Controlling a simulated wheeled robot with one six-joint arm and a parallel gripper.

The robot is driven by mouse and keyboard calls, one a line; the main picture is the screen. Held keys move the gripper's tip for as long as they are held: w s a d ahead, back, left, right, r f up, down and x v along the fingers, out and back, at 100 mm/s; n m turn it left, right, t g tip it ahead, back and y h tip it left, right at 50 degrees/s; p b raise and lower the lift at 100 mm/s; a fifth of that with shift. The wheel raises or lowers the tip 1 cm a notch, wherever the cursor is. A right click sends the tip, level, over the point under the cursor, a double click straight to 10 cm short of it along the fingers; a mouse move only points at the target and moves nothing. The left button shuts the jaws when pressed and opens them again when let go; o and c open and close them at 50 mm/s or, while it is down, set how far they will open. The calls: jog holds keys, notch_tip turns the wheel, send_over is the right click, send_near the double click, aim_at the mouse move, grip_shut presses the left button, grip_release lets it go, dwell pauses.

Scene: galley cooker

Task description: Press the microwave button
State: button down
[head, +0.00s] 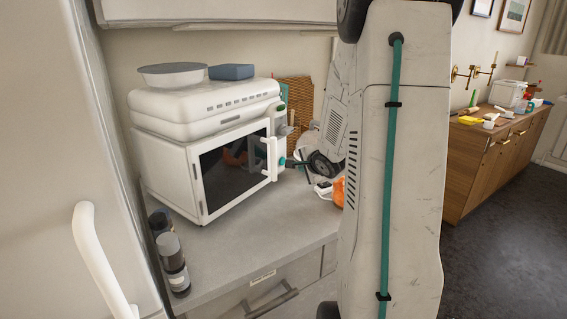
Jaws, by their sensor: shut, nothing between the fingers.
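The white microwave (168,170) stands on the counter with its dark door window (232,160) facing front and a white handle (270,158) at the door's right side. To the right of the handle is a narrow control strip with a round teal button (282,161) low down. My gripper (298,163) is small and dark in this view, with its tips just right of the teal button. It is shut and empty. I cannot tell whether the tips touch the button. My arm's links hide the area to the right.
An orange object (338,191) lies near my arm. The counter (240,238) before the microwave is clear.

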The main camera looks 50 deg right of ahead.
jog(key=shift+w+a, duration=0.15)
jog(key=shift+w, duration=0.95)
jog(key=shift+w+a, duration=0.15)
jog(key=shift+w, duration=0.9)
dwell(0.4)
jog(key=shift+w+a, duration=0.1)
jog(key=shift+w, duration=0.3)
jog(key=shift+w, duration=0.4)
dwell(0.5)
jog(key=shift+s, duration=0.85)
jog(key=shift+s, duration=0.1)
jog(key=shift+s+d, duration=0.25)
jog(key=shift+s, duration=0.95)
jog(key=shift+s+d, duration=0.2)
jog(key=shift+s, duration=0.95)
